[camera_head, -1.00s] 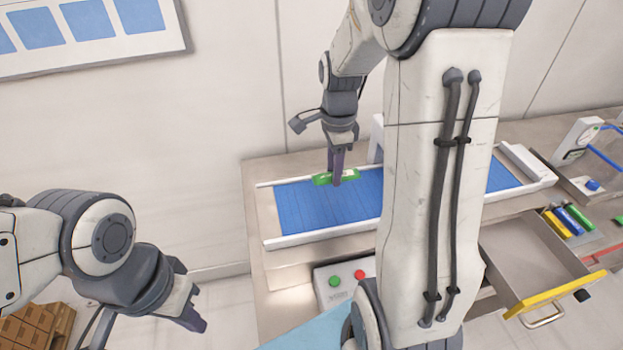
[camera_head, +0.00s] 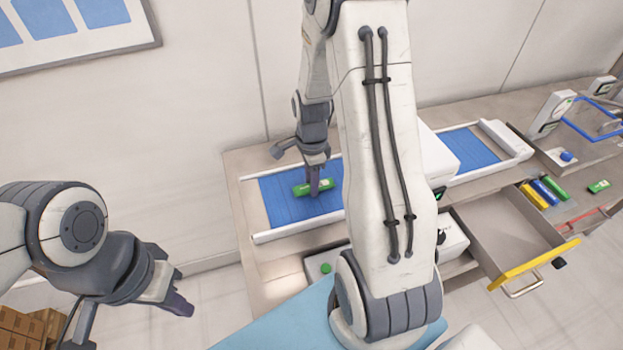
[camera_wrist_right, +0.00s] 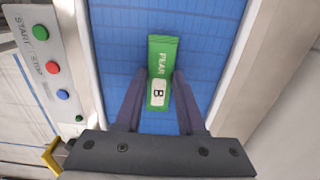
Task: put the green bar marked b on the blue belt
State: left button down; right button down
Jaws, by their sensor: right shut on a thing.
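The green bar (camera_head: 302,188) is at the left part of the blue belt (camera_head: 277,205) in the head view. In the right wrist view the green bar (camera_wrist_right: 163,55) shows the word PEAR and a white label with a B, with the blue belt (camera_wrist_right: 205,40) behind it. My right gripper (camera_head: 314,192) is shut on the bar, with a finger on each side of its label end (camera_wrist_right: 158,95). I cannot tell whether the bar touches the belt. My left gripper (camera_head: 180,305) is away at the lower left over the floor; its jaw gap is not clear.
Another green bar (camera_head: 598,186) lies on the bench. A panel with coloured buttons (camera_wrist_right: 55,65) stands beside the belt.

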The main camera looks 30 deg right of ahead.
jog(key=shift+f, duration=0.2)
jog(key=c, duration=0.5)
grip_release()
